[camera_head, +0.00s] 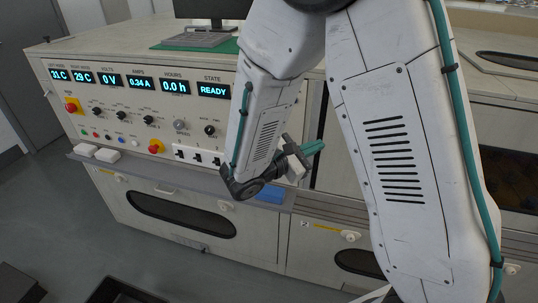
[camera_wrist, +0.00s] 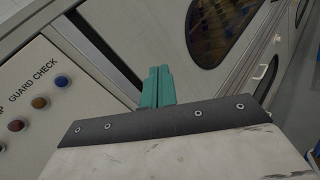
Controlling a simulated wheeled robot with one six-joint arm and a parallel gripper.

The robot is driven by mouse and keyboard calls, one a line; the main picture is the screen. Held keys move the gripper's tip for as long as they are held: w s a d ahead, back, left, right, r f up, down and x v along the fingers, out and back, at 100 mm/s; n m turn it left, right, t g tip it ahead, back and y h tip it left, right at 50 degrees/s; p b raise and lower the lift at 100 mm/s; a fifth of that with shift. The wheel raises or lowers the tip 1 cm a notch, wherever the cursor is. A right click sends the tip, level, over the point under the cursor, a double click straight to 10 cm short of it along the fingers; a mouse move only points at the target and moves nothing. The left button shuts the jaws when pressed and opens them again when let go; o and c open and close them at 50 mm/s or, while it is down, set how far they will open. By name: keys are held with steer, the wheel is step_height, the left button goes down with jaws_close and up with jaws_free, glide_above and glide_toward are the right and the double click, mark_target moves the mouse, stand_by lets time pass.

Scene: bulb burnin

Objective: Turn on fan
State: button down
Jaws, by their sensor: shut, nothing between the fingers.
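The control panel (camera_head: 140,115) fills the front of the pale cabinet in the head view. White-plated switches (camera_head: 197,157) sit low on its right part, beside a black rotary knob (camera_head: 210,130). The labels are too small to read there, so I cannot tell which control is the fan's. My gripper (camera_head: 313,147) is right of the panel, in front of the cabinet and apart from the switches. Its teal fingers also show in the wrist view (camera_wrist: 158,86), pressed together and empty. My forearm hides part of the panel's right end.
A wrist-view panel corner reads "GUARD CHECK", with a blue button (camera_wrist: 62,81) and other round ones. Red emergency buttons (camera_head: 155,146) are on the panel. A grey ledge (camera_head: 150,173) juts out below, holding white blocks (camera_head: 106,155) and a blue item (camera_head: 270,193). The state display reads READY.

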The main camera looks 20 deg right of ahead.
steer(key=w+a+f+n+t+y, duration=0.2)
steer(key=w+a+f+n+t, duration=0.1)
steer(key=a+f+n+t, duration=0.3)
steer(key=w+a+f+n+t+y, duration=0.3)
steer(key=w+a+f+n+t, duration=0.1)
steer(key=a+f+n+t, duration=0.2)
steer(key=shift+a+f+y, duration=0.3)
steer(key=shift+a+f, duration=0.05)
steer(key=shift+f, duration=0.3)
steer(key=x, duration=1)
steer(key=shift+s, duration=0.1)
